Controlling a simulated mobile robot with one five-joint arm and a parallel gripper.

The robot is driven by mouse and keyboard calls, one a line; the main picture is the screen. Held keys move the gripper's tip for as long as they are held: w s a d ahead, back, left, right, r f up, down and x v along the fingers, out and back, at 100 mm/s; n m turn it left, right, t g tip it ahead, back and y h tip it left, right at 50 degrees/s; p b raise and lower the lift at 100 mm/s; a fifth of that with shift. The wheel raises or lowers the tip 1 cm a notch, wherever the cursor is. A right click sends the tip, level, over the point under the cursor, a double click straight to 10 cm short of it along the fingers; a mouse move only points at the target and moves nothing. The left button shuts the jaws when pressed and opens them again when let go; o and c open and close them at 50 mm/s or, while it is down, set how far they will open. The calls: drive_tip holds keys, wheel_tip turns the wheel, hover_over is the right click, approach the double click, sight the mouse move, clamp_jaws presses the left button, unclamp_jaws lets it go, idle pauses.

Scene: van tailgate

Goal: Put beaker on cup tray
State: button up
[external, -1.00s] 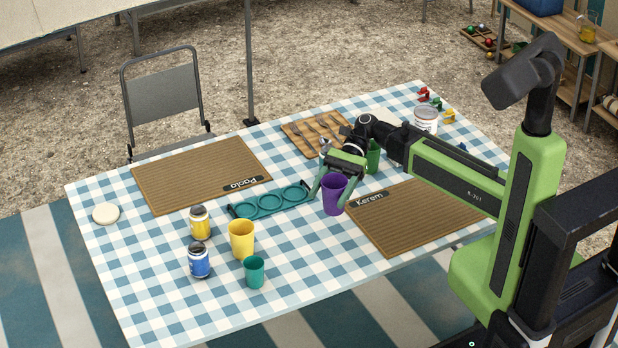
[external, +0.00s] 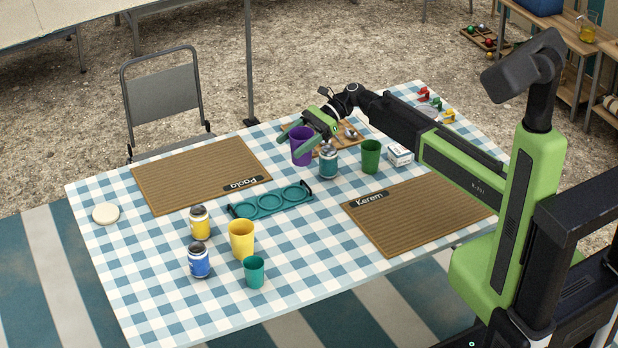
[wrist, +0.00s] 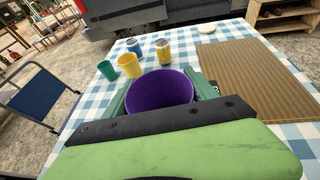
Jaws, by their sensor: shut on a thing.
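My gripper (external: 305,142) is shut on a purple beaker (external: 301,153), which is upright. In the wrist view the purple beaker (wrist: 160,92) sits between the two green fingers, its open mouth facing the camera. The teal cup tray (external: 269,203) with its round rings lies on the checked cloth, in front of and left of the beaker in the external view. All its rings look empty. The beaker is apart from the tray, and its exact height over the table is hard to tell. I cannot make out the tray in the wrist view.
A teal jar (external: 328,162) stands close right of the beaker, then a green cup (external: 371,156) and a white box (external: 399,154). A yellow cup (external: 241,240), a teal cup (external: 254,272) and two jars stand front left. Brown mats named Paola (external: 195,178) and Kerem (external: 410,222) flank the tray.

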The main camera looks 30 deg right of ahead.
drive_tip(key=shift+w+d, duration=0.15)
drive_tip(key=shift+d, duration=0.2)
drive_tip(key=a+f+b, duration=0.7)
drive_tip(key=a, duration=0.4)
drive_tip(key=b, duration=0.4)
hover_over(262, 206)
drive_tip(key=f, duration=0.4)
drive_tip(key=shift+w+d+f, duration=0.15)
drive_tip(key=shift+w, duration=0.25)
drive_tip(key=shift+r, duration=0.2)
drive_tip(key=shift+f, duration=0.1)
drive_tip(key=o, duration=1.4)
drive_tip(key=shift+o, duration=0.2)
